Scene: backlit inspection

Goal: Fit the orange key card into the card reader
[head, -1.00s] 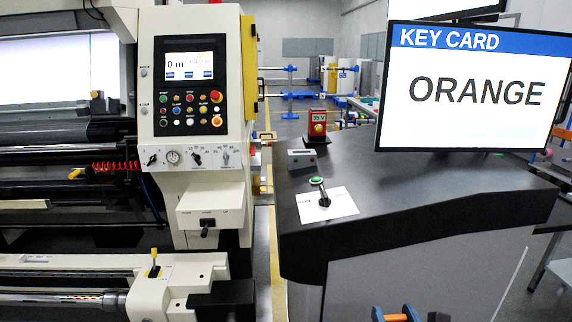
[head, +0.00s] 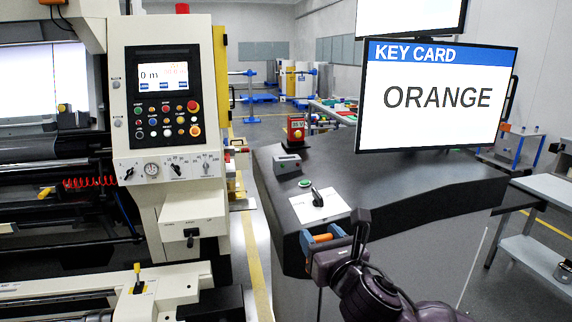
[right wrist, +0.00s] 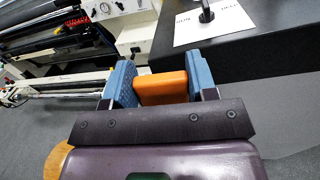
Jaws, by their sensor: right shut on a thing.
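My right gripper (head: 321,238) is shut on the orange key card (head: 323,237), at the near left edge of the dark desk. In the right wrist view the orange card (right wrist: 163,89) sits between the blue fingers as a thick orange block. A small grey box (head: 287,163) with a dark top stands farther back on the desk; it may be the card reader, but its slot cannot be made out. The gripper and card are well apart from it, on the near side. My left gripper is not in view.
A green button (head: 304,183) and a black lever on a white plate (head: 325,209) stand between gripper and grey box. A red device (head: 296,129) stands behind. A monitor (head: 435,97) reading "KEY CARD ORANGE" rises at the right. The desk's right part is bare.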

